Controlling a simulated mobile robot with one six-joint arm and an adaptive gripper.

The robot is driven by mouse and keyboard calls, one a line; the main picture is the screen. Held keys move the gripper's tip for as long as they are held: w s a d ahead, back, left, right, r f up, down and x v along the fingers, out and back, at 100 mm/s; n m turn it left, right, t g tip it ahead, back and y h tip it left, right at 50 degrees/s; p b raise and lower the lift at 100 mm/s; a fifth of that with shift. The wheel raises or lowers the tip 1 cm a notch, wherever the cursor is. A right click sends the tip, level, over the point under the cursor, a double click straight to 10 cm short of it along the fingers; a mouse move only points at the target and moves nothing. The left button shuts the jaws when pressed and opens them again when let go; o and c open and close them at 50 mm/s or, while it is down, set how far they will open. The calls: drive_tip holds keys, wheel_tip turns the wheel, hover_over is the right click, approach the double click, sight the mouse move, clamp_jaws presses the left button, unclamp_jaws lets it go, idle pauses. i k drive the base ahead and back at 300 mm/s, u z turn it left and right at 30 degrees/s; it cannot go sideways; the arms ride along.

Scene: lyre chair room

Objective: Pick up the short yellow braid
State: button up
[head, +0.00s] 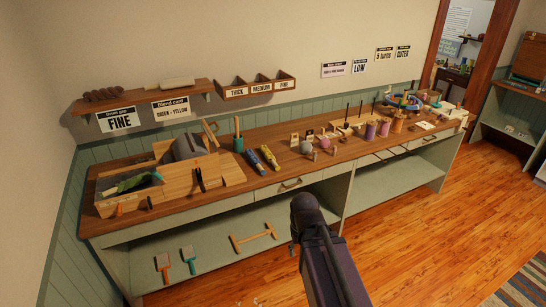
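I cannot single out a short yellow braid with certainty. Two short yellow-and-blue pieces lie side by side near the middle of the long wooden workbench (236,187): a left one (254,161) and a right one (270,158). They are too small to tell whether either is braided. My dark arm rises from the bottom of the head view, in front of the bench. My gripper's fingers do not show, so their opening and anything in them are hidden.
A grey drum (186,147) and a bin with green stuff (136,183) stand at the bench's left. Spools, balls and pegs crowd its right. A wall shelf (140,97) holds twisted pieces; a divided wooden box (256,89) hangs beside it. The wooden floor (420,250) at right is clear.

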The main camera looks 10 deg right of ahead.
sight(266, 152)
drive_tip(key=u, duration=0.05)
drive_tip(key=i, duration=1)
drive_tip(key=z, duration=0.05)
